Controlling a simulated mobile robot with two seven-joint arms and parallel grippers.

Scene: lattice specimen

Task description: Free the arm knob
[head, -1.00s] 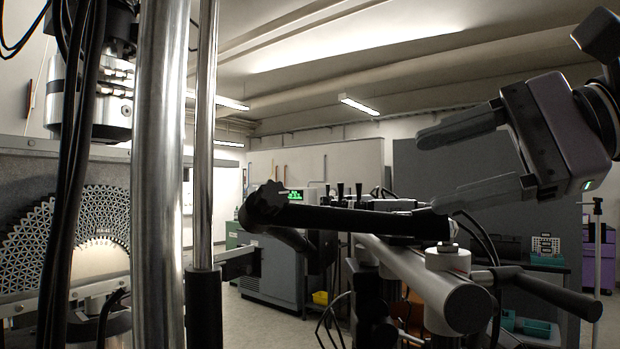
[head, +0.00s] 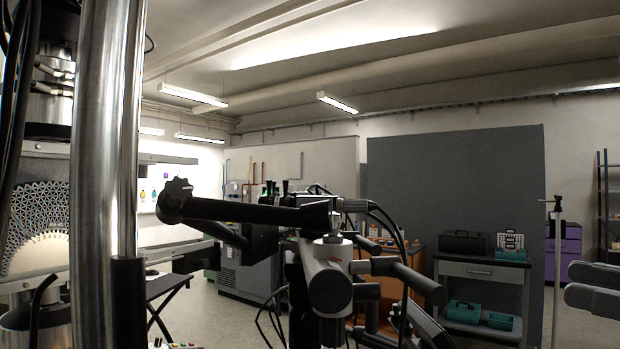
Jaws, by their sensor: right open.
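The black lobed arm knob (head: 174,195) sits at the left end of a black arm (head: 255,212), left of centre in the head view. The black arm runs right to a metal joint, and nothing grips the knob. My right gripper (head: 572,283) shows only as two grey fingers at the right edge. They are apart, with nothing between them, and far to the right of the knob in the picture. The rest of that gripper is out of frame. My left gripper is not in view.
Thick grey tubes and cables (head: 330,285) cluster under the black arm. A grey partition (head: 455,180) and a trolley with teal bins (head: 480,295) stand behind.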

